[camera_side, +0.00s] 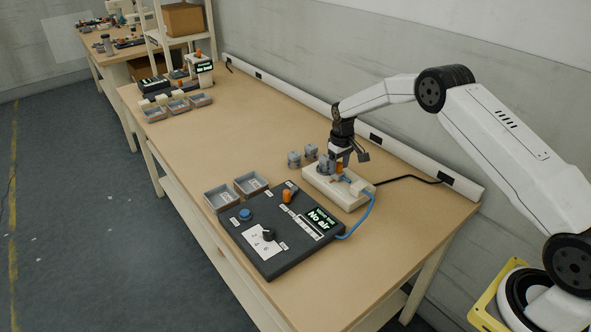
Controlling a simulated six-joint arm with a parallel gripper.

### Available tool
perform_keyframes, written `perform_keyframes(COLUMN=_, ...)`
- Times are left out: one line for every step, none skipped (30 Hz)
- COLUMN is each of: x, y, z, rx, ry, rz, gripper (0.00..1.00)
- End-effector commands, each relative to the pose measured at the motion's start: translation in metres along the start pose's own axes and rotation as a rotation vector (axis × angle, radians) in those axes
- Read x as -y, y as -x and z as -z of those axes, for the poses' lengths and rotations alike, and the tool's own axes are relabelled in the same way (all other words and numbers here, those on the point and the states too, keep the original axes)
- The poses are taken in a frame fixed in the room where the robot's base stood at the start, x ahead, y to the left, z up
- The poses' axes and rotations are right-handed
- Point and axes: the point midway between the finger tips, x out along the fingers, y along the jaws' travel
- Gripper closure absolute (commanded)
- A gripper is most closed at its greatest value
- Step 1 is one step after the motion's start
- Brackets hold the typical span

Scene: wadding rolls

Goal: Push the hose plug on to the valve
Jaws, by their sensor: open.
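My gripper (346,157) hangs over the cream fixture block (325,188) and its jaws are open. A grey valve-like part (324,167) stands on the block just left of the gripper, with an orange piece (339,167) under the jaws. A blue hose (368,212) runs from the control box up to the right end of the block. A blue fitting (347,178), which looks like the hose plug, lies at that end near the orange piece. The parts are too small to tell whether the plug touches the valve or the jaws touch the plug.
A dark control box (278,243) with a screen reading "No air" stands in front of the block. Two grey trays (222,198) and two grey cylindrical parts (294,159) are nearby. A black cable (410,179) runs to the wall trunking. The table's middle is clear.

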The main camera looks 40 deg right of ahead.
Motion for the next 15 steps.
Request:
perform_keyframes(x=0.000, y=0.002, z=0.000, rx=-0.001, ry=0.000, rz=0.000, gripper=0.38)
perform_keyframes(x=0.000, y=0.003, z=0.000, rx=-0.001, ry=0.000, rz=0.000, gripper=0.38)
perform_keyframes(x=0.000, y=0.005, z=0.000, rx=-0.001, ry=0.000, rz=0.000, gripper=0.38)
perform_keyframes(x=0.000, y=0.007, z=0.000, rx=-0.001, ry=0.000, rz=0.000, gripper=0.38)
perform_keyframes(x=0.000, y=0.008, z=0.000, rx=-0.001, ry=0.000, rz=0.000, gripper=0.38)
perform_keyframes(x=0.000, y=0.011, z=0.000, rx=-0.001, ry=0.000, rz=0.000, gripper=0.38)
perform_keyframes(x=0.000, y=0.013, z=0.000, rx=-0.001, ry=0.000, rz=0.000, gripper=0.38)
perform_keyframes(x=0.000, y=0.014, z=0.000, rx=-0.001, ry=0.000, rz=0.000, gripper=0.38)
perform_keyframes(x=0.000, y=0.017, z=0.000, rx=-0.001, ry=0.000, rz=0.000, gripper=0.38)
perform_keyframes(x=0.000, y=0.018, z=0.000, rx=0.000, ry=0.000, rz=0.000, gripper=0.38)
perform_keyframes(x=0.000, y=0.020, z=0.000, rx=0.000, ry=0.000, rz=0.000, gripper=0.38)
perform_keyframes(x=0.000, y=0.022, z=0.000, rx=0.000, ry=0.000, rz=0.000, gripper=0.38)
perform_keyframes(x=0.000, y=0.024, z=0.000, rx=0.000, ry=0.000, rz=0.000, gripper=0.38)
perform_keyframes(x=0.000, y=0.025, z=0.000, rx=0.000, ry=0.000, rz=0.000, gripper=0.38)
perform_keyframes(x=0.000, y=0.028, z=0.000, rx=-0.001, ry=0.000, rz=0.000, gripper=0.38)
